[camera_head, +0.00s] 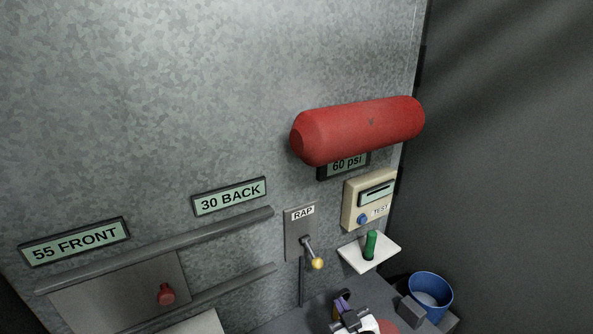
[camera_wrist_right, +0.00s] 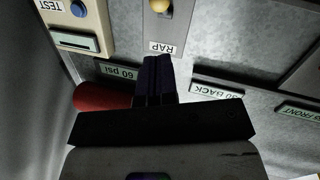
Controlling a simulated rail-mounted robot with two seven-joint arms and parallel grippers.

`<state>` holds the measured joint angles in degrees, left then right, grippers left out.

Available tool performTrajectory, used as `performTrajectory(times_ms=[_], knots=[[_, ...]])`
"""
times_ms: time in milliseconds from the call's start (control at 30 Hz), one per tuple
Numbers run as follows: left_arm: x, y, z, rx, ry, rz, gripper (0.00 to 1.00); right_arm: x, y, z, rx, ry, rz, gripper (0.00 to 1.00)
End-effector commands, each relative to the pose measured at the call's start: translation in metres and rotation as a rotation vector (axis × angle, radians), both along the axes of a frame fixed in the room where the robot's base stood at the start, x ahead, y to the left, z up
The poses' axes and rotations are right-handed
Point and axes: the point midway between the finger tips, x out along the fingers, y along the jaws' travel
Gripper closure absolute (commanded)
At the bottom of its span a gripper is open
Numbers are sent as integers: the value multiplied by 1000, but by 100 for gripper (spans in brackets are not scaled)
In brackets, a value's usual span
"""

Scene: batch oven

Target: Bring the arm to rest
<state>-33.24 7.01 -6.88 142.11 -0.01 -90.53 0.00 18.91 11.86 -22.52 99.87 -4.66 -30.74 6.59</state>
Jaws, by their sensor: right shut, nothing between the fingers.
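My right gripper (camera_head: 342,298) shows at the bottom edge of the head view, below the yellow-knobbed lever on the RAP plate (camera_head: 300,222). Its dark purple fingers are together and empty. In the right wrist view the shut fingers (camera_wrist_right: 156,70) point towards the RAP plate (camera_wrist_right: 165,32) and its yellow knob (camera_wrist_right: 159,7). I cannot tell how far they are from the panel, but I see no contact. My left gripper is in neither view.
A red cylinder (camera_head: 360,130) juts from the grey metal wall above the 60 psi display (camera_head: 345,166). A TEST box (camera_head: 370,200), a white shelf (camera_head: 357,257) with a green peg (camera_head: 370,244), a blue cup (camera_head: 430,293) and a red-knobbed sliding panel (camera_head: 110,295) surround the lever.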

Motion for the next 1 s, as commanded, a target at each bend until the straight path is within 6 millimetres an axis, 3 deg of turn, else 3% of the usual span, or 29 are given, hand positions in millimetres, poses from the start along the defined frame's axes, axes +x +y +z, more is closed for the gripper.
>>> performTrajectory(times_ms=[100, 167, 467, 667, 1000], knots=[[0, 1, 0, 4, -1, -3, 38, -3, -9, -21, -60, 135, -52, 100], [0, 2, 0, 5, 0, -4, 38, -9, -13, -24, -89, 202, -74, 100], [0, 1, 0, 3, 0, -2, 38, -53, -34, 13, -133, 392, -159, 100], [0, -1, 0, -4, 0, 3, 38, -116, -51, 8, -112, 539, -194, 100], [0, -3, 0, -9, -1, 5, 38, -248, -75, -49, -33, 768, -231, 100]])
